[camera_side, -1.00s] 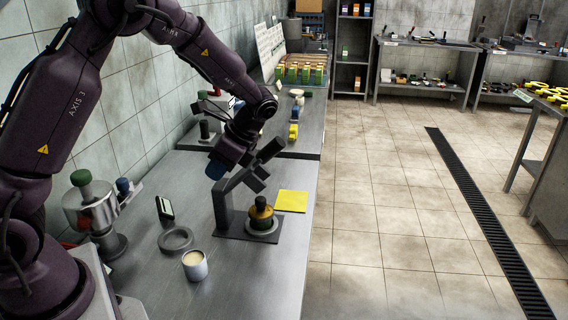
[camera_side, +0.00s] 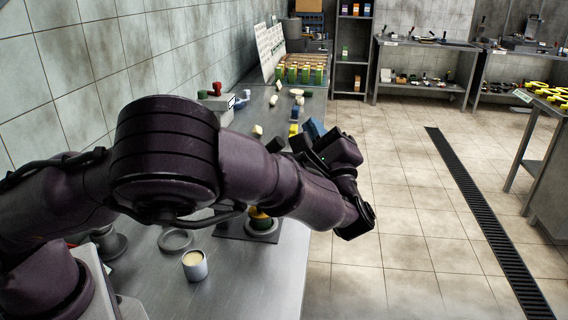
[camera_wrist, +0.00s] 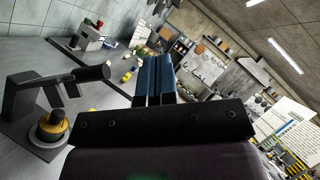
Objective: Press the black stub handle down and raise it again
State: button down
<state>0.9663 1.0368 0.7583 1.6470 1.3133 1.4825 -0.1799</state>
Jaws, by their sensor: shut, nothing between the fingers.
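A lever press with a grey upright (camera_wrist: 22,98) stands at the left of the wrist view. Its arm reaches right to a thick black stub handle (camera_wrist: 92,73), above and apart from a round brass-coloured piece with a black knob (camera_wrist: 50,126). My gripper (camera_wrist: 153,66) has its blue fingers together and empty, to the right of the handle and apart from it. In the side view my gripper (camera_side: 314,130) is at the far side of my arm. My arm hides most of the press there; part of the brass-coloured piece (camera_side: 260,219) shows below it.
On the steel bench are a grey ring (camera_side: 175,240) and a cream-filled cup (camera_side: 195,265). Open tiled floor (camera_side: 400,190) is right of the bench.

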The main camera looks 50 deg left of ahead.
notch_tip(320, 180, down, 19)
jog(key=s+r+x, duration=0.2)
jog(key=x, duration=1.1)
jog(key=shift+s, duration=0.25)
jog(key=s+a+r+n+g, duration=0.1)
jog(key=r+n, duration=0.1)
jog(key=s+a+r+n+g+h, duration=0.1)
jog(key=s+a+n, duration=0.1)
jog(key=s+a+r+n+g, duration=0.1)
jog(key=r+n, duration=0.1)
jog(key=shift+s+a+r+g+h, duration=0.2)
jog(key=shift+r+g+h, duration=0.1)
jog(key=s+a+r+n+h, duration=0.2)
jog(key=s+a+n+h, duration=0.1)
jog(key=s+a+n, duration=0.3)
jog(key=shift+s+a+g+h, duration=0.4)
jog(key=shift+s+a, duration=0.15)
jog(key=shift+a, duration=0.05)
jog(key=shift+s+a, duration=0.1)
